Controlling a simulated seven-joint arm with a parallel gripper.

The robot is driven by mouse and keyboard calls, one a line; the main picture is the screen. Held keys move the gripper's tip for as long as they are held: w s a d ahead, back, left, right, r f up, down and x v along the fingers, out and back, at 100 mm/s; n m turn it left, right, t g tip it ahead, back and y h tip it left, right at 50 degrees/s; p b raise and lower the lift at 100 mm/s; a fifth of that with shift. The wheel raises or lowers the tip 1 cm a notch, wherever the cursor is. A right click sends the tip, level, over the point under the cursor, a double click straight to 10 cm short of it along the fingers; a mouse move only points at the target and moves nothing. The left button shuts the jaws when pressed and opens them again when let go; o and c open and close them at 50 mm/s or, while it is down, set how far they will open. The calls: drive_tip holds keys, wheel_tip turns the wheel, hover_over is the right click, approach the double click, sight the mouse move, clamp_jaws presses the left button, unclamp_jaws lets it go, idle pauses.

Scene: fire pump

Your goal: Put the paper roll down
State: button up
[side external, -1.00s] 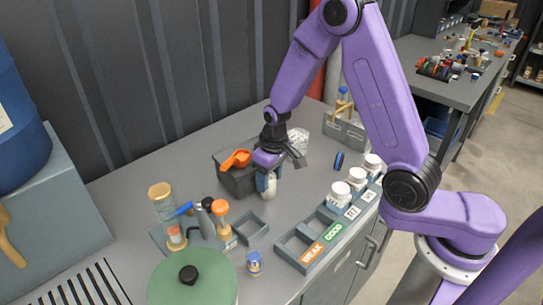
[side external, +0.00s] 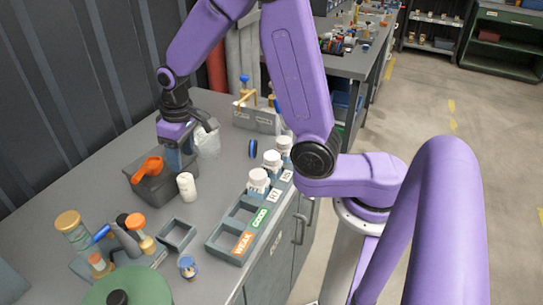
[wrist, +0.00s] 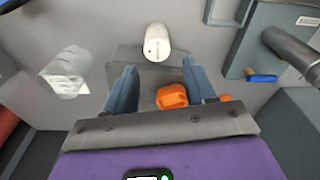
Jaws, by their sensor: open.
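The white paper roll (side external: 187,186) stands upright on the grey table, in front of the dark grey bin (side external: 150,192). In the wrist view the roll (wrist: 157,42) shows beyond the fingertips, apart from them. My gripper (side external: 183,160) is above and behind the roll, near the bin. In the wrist view my gripper (wrist: 158,70) has its two fingers spread wide with nothing held between them. An orange scoop (side external: 148,168) rests at the bin; it also shows beneath the fingers in the wrist view (wrist: 172,96).
A crumpled clear-white object (side external: 208,143) stands right of my gripper. A compartment tray (side external: 238,225) with white-capped jars (side external: 258,180) lies along the front edge. A bottle rack (side external: 120,245) and a small empty square tray (side external: 177,234) are nearer. Table around the roll is clear.

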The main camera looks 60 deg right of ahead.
drive_tip(key=shift+s+a+r+n, duration=0.2)
drive_tip(key=shift+a+n, duration=0.1)
drive_tip(key=s+a+r+n, duration=0.2)
drive_tip(key=s+n, duration=0.2)
drive_tip(key=s, duration=0.3)
drive_tip(key=shift+s+r+g, duration=0.3)
drive_tip(key=shift+s+r, duration=0.05)
drive_tip(key=shift+s, duration=0.05)
drive_tip(key=shift+o, duration=0.2)
drive_tip(key=s+d+r+n, duration=0.1)
drive_tip(key=s+d+n, duration=0.1)
drive_tip(key=s, duration=0.7)
drive_tip(key=s+d+n, duration=0.3)
drive_tip(key=s, duration=0.6)
drive_tip(key=shift+s+d+r+n, duration=0.3)
drive_tip(key=shift+r+n, duration=0.1)
drive_tip(key=shift+w+f, duration=0.1)
